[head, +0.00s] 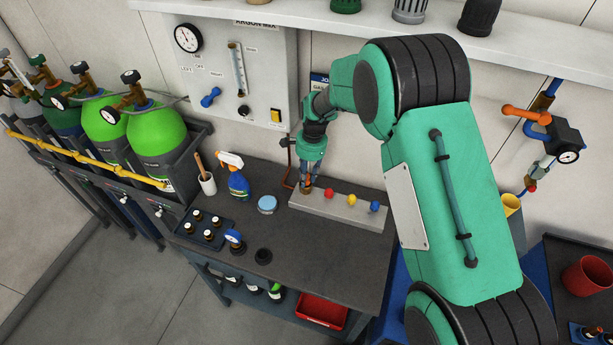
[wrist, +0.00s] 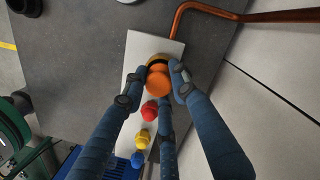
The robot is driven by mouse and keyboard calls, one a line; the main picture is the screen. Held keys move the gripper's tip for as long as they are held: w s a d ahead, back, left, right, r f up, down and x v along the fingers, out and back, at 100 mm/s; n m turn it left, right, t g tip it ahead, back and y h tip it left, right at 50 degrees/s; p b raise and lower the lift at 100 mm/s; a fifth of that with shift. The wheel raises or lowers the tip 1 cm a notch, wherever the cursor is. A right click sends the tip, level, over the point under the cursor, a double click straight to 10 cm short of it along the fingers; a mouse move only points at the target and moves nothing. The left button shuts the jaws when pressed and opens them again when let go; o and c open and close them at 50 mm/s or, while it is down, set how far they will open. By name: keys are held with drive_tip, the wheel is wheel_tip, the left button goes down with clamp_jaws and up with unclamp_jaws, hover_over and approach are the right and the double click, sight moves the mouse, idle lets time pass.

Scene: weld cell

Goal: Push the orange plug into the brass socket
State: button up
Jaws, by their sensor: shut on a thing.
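In the wrist view the orange plug (wrist: 159,82) is between the fingers of my gripper (wrist: 158,80), which is shut on it. A rim of the brass socket (wrist: 158,58) shows just beyond the plug, at the end of the pale block (wrist: 138,52). The plug lies over the socket; how deep it sits is hidden. In the head view my gripper (head: 308,181) points down at the block's left end, and its fingers cover most of the plug. The brass socket (head: 306,190) barely shows under the fingertips.
On the same block stand red (head: 328,193), yellow (head: 349,198) and blue (head: 374,206) plugs in a row. A copper pipe (wrist: 200,8) runs close behind my gripper. A spray bottle (head: 237,180) and a light-blue round tin (head: 267,204) stand left on the bench.

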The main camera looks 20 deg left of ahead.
drive_tip(key=shift+f, duration=0.2)
drive_tip(key=o, duration=0.7)
drive_tip(key=shift+r, duration=0.15)
